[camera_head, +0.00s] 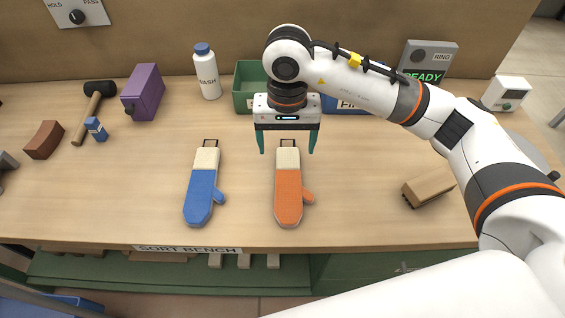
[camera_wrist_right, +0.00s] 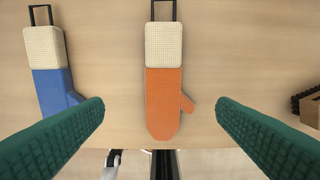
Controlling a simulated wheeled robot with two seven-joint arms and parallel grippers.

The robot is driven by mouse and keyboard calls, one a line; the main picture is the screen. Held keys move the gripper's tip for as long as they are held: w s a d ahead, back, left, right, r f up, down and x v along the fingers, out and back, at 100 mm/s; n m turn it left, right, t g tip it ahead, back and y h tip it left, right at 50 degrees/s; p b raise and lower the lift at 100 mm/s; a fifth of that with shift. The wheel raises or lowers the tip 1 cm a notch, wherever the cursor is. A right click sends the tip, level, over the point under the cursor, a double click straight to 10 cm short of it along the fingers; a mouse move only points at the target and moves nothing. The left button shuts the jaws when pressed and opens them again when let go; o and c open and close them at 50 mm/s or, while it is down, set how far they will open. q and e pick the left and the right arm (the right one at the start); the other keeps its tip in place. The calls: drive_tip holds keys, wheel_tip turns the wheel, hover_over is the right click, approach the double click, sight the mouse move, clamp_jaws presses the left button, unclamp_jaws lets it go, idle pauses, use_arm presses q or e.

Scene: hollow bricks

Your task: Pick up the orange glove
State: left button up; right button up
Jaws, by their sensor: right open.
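The orange glove (camera_head: 288,200) lies flat on the workbench with a cream cuff and a dark loop at its far end. Its thumb points right. It also shows in the right wrist view (camera_wrist_right: 162,100), centred between my fingers. My right gripper (camera_head: 287,150) is open and empty, above the cuff end of the orange glove, with one green finger to each side. The fingers show in the wrist view (camera_wrist_right: 160,115), apart from the glove. A blue glove (camera_head: 201,195) of the same shape lies to the left. My left gripper is not in view.
On the workbench (camera_head: 120,200) stand a white bottle (camera_head: 207,75), a green bin (camera_head: 245,90), a blue bin (camera_head: 345,106) and a purple box (camera_head: 143,92) at the back. A mallet (camera_head: 93,110) and brown brick (camera_head: 44,140) lie left. A tan block (camera_head: 430,187) lies right.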

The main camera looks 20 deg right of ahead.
drive_tip(key=p, duration=0.2)
hover_over(288, 180)
drive_tip(key=f, duration=0.5)
drive_tip(key=shift+a+f, duration=0.2)
drive_tip(key=shift+f, duration=0.45)
drive_tip(key=shift+w+f, duration=0.1)
drive_tip(key=shift+f, duration=0.2)
drive_tip(key=f, duration=0.1)
drive_tip(key=f+p, duration=0.1)
drive_tip(key=f, duration=0.2)
drive_tip(key=shift+d+f, duration=0.15)
drive_tip(key=shift+d, duration=0.1)
drive_tip(key=shift+f, duration=0.3)
drive_tip(key=shift+c, duration=0.8)
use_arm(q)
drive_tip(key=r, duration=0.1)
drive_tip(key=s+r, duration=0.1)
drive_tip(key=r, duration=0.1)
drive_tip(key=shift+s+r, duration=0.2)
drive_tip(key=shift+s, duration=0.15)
use_arm(e)
drive_tip(key=c, duration=0.9)
drive_tip(key=shift+r, duration=0.1)
drive_tip(key=shift+c, duration=0.2)
